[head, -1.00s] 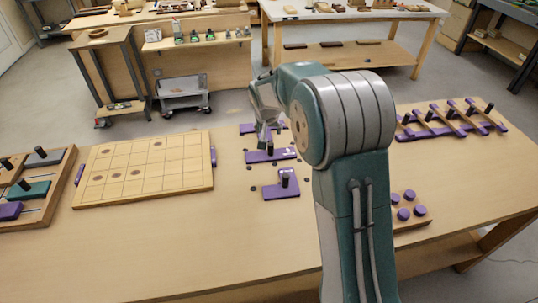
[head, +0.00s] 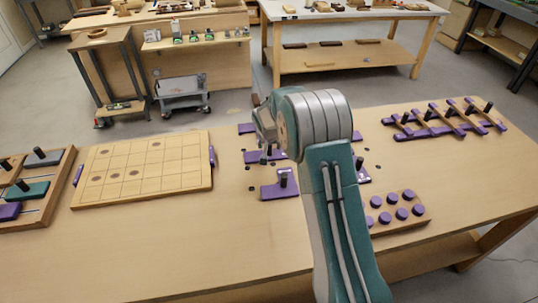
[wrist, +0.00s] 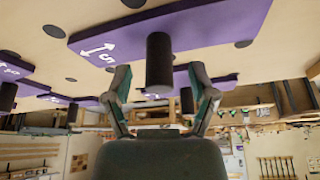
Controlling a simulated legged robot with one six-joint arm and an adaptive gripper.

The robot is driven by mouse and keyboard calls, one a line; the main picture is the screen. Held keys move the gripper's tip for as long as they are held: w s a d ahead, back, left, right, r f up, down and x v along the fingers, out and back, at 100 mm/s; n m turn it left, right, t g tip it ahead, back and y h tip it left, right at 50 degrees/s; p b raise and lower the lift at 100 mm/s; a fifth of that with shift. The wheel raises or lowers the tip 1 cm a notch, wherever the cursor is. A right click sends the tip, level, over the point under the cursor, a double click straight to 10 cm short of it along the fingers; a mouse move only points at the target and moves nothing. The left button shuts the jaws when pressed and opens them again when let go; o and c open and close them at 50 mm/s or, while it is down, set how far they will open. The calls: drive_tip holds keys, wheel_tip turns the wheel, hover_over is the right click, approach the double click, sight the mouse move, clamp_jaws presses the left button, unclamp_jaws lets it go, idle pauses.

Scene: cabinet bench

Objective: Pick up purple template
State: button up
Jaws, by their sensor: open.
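Several purple templates with black pegs lie near the middle of the bench. In the head view one is at the back (head: 247,128), one beside my gripper (head: 252,158) and one in front (head: 272,192); another (head: 363,176) is partly hidden by my arm. My gripper (head: 266,153) is low over the middle template. In the wrist view my open gripper (wrist: 163,88) has its fingers on either side of a black peg (wrist: 159,62) on a large purple template (wrist: 190,28) with white arrow marks.
A wooden board with round holes (head: 150,170) lies to the left, beside a rack (head: 60,175) of pegged blocks. To the right are a block with purple knobs (head: 405,224) and a purple-and-wood rack (head: 440,130). The front of the bench is clear.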

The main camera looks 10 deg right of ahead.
clamp_jaws()
idle(0.4)
